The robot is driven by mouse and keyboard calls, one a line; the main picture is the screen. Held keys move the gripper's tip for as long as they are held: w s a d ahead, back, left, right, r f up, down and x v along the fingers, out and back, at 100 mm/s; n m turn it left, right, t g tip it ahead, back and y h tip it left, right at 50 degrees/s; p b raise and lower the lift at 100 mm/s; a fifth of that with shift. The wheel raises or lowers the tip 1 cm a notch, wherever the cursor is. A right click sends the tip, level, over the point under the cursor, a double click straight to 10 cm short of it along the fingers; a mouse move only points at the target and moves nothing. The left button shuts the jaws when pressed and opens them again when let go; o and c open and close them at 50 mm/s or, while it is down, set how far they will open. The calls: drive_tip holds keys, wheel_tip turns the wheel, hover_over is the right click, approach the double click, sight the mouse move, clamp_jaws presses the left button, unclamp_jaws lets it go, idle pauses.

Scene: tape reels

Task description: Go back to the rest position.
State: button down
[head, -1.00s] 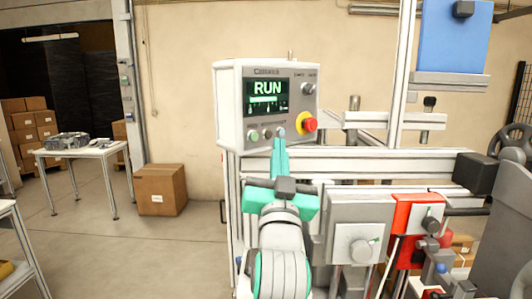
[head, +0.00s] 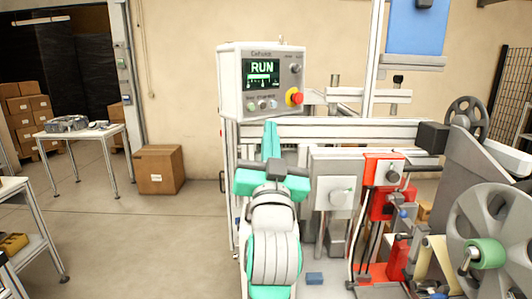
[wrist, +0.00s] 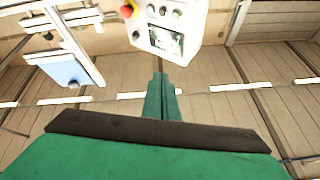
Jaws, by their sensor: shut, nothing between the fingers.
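My gripper (head: 271,132) is at the middle of the head view, its teal fingers pressed together and pointing up and away. It is empty. In the wrist view the shut fingers (wrist: 160,90) point toward the control box. The control box (head: 232,90) stands behind and above the fingertips, its green screen reading RUN. A red emergency button (head: 295,97) and a row of small buttons sit on its face. The box also shows upside down in the wrist view (wrist: 193,22). The fingertips look apart from the box.
The tape machine stands at right, with a grey block (head: 336,168), a red unit (head: 383,172) and a large grey reel (head: 497,215) close to my arm. A white table (head: 78,133) and a cardboard box (head: 159,169) are at left. The floor between is clear.

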wheel_tip(320, 180, down, 22)
drive_tip(key=n+g, duration=0.1)
drive_tip(key=g, duration=0.1)
drive_tip(key=s+f+g, duration=0.1)
drive_tip(key=s+f, duration=0.4)
drive_tip(key=f, duration=0.5)
drive_tip(key=s+f+g, duration=0.1)
drive_tip(key=s+f, duration=0.4)
drive_tip(key=f, duration=0.6)
drive_tip(key=s+f+n+g, duration=0.1)
drive_tip(key=s+f+g, duration=0.1)
drive_tip(key=s+f, duration=1.2)
drive_tip(key=s+f+g, duration=0.1)
drive_tip(key=s+g, duration=0.1)
drive_tip(key=s, duration=1.9)
drive_tip(key=shift+s+a+f+n, duration=0.25)
drive_tip(key=shift+a+n, duration=0.05)
drive_tip(key=shift+a, duration=0.05)
drive_tip(key=shift+w, duration=0.1)
